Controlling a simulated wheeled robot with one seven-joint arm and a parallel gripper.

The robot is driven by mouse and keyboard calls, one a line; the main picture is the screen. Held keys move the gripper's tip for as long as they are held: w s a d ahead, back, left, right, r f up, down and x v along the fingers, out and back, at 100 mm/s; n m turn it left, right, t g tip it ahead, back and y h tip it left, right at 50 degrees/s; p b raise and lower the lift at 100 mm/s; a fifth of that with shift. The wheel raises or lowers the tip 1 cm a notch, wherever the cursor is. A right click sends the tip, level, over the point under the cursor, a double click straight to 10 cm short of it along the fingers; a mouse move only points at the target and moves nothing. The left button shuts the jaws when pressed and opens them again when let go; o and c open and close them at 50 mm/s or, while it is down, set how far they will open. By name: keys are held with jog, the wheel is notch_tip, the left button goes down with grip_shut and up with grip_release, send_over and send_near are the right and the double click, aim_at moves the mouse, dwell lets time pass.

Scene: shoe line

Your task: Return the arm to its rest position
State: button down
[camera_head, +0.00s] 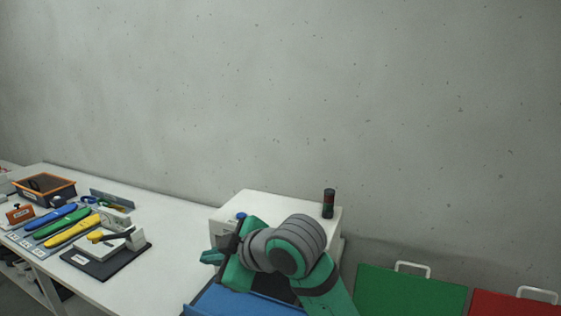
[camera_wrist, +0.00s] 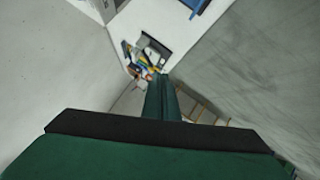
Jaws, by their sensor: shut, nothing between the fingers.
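My green and grey arm (camera_head: 290,246) is folded in the lower middle of the head view, in front of a white box-shaped machine. My gripper (camera_head: 210,257) points to the left, above the blue surface and near the right end of the white table. In the wrist view my gripper (camera_wrist: 161,98) shows as shut green fingers with nothing held. The fingertips are small and partly dark in the head view.
The white machine (camera_head: 273,205) carries a dark cylinder (camera_head: 328,203). A blue surface (camera_head: 240,302) lies below my arm. The white table (camera_head: 165,222) at left holds colored tools, an orange-rimmed bin (camera_head: 44,189) and a black-based device (camera_head: 106,262). Green (camera_head: 410,292) and red (camera_head: 515,303) bins stand right.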

notch_tip(320, 180, down, 12)
jog(key=w+a+m+t+y, duration=0.1)
jog(key=m+t+y, duration=0.1)
jog(key=m+t, duration=0.6)
jog(key=s+d+f+m+t+h, duration=0.1)
jog(key=s+d+f+m+h, duration=0.2)
jog(key=s+f+m, duration=0.35)
jog(key=s+d+f+m+t+h, duration=0.1)
jog(key=s+d+f+m+h, duration=0.25)
jog(key=f, duration=0.65)
jog(key=s+d+f+m+g+h, duration=0.1)
jog(key=s+d+f+h, duration=0.1)
jog(key=s+f, duration=0.35)
jog(key=s+d+f+m+h, duration=0.1)
jog(key=s+d+f+h, duration=0.15)
jog(key=s, duration=0.65)
jog(key=s+d+r+n, duration=0.1)
jog(key=s+d, duration=0.1)
jog(key=s, duration=0.6)
jog(key=s+d+r+n, duration=0.1)
jog(key=s+d, duration=0.1)
jog(key=s, duration=0.6)
jog(key=shift+s+d+n, duration=0.25)
jog(key=shift+d+n, duration=0.05)
jog(key=shift+d, duration=0.1)
